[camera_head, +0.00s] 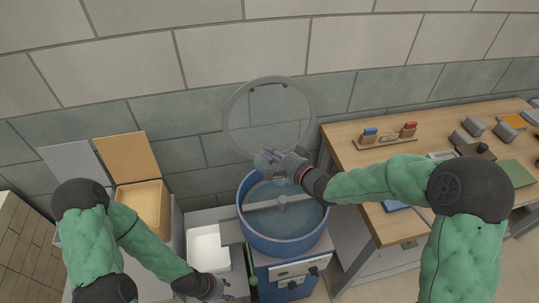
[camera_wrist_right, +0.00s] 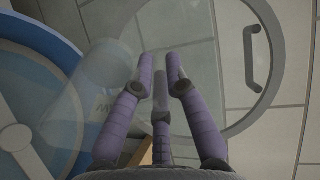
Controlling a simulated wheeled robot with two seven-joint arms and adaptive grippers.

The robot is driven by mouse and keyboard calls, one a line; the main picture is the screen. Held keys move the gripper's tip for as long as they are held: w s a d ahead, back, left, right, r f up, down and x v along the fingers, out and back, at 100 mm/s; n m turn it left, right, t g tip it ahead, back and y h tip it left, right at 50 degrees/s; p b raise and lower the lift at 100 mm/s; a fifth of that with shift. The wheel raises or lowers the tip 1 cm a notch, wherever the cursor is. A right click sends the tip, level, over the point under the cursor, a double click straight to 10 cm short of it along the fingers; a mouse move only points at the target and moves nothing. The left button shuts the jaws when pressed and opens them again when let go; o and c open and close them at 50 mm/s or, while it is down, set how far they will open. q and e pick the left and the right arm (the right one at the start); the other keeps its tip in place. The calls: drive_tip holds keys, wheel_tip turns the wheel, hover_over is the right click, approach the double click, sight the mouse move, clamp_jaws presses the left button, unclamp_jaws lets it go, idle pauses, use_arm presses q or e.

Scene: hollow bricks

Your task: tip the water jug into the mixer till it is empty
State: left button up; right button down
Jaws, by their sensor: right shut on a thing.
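The mixer (camera_head: 284,239) is a round blue drum with a pale central hub and crossbar. Its clear round lid (camera_head: 229,115) stands raised behind it, against the wall. My right gripper (camera_head: 274,157) is above the drum's back rim, its fingers shut on the clear water jug. The jug (camera_wrist_right: 88,95) shows faintly in the right wrist view, slanting beside the fingers and partly over the blue drum (camera_wrist_right: 65,42). How much water is in it cannot be told. My left gripper (camera_head: 218,289) is low, by the white tub; its jaws are not clear.
A white tub (camera_head: 207,250) stands left of the mixer. An open tan bin (camera_head: 145,205) stands farther left. The wooden workbench (camera_head: 345,140) on the right holds a small rack (camera_head: 388,138) with blue and red items, and grey blocks (camera_head: 474,126).

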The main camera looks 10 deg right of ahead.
sight(278, 158)
drive_tip(key=shift+s+d+f+t+y+b, duration=0.4)
drive_tip(key=shift+s+t+b, duration=0.2)
drive_tip(key=shift+b, duration=1.3)
drive_tip(key=shift+s+d+t+y+b, duration=0.3)
drive_tip(key=shift+s+t+b, duration=0.2)
drive_tip(key=shift+b, duration=0.8)
drive_tip(key=shift+s+d+t+y+b, duration=0.25)
drive_tip(key=shift+s+t+b, duration=0.2)
drive_tip(key=shift+b, duration=0.85)
drive_tip(key=shift+r, duration=0.1)
idle(1.1)
drive_tip(key=shift+w+a+r+p, duration=0.1)
drive_tip(key=shift+w+r+p, duration=0.15)
drive_tip(key=shift+p, duration=0.6)
drive_tip(key=shift+w+a+r+g+h+p, duration=0.1)
drive_tip(key=shift+w+a+g+h+p, duration=0.25)
drive_tip(key=shift+p, duration=0.7)
drive_tip(key=w+g+p, duration=0.1)
drive_tip(key=p, duration=0.3)
drive_tip(key=w+a+r+g+h+p, duration=0.1)
drive_tip(key=g+p, duration=0.1)
drive_tip(key=p, duration=0.2)
drive_tip(key=shift+w+a+h, duration=0.15)
drive_tip(key=shift+h, duration=0.15)
drive_tip(key=shift+w+a+f+p, duration=0.15)
drive_tip(key=shift+w+p, duration=0.1)
drive_tip(key=shift+p, duration=0.6)
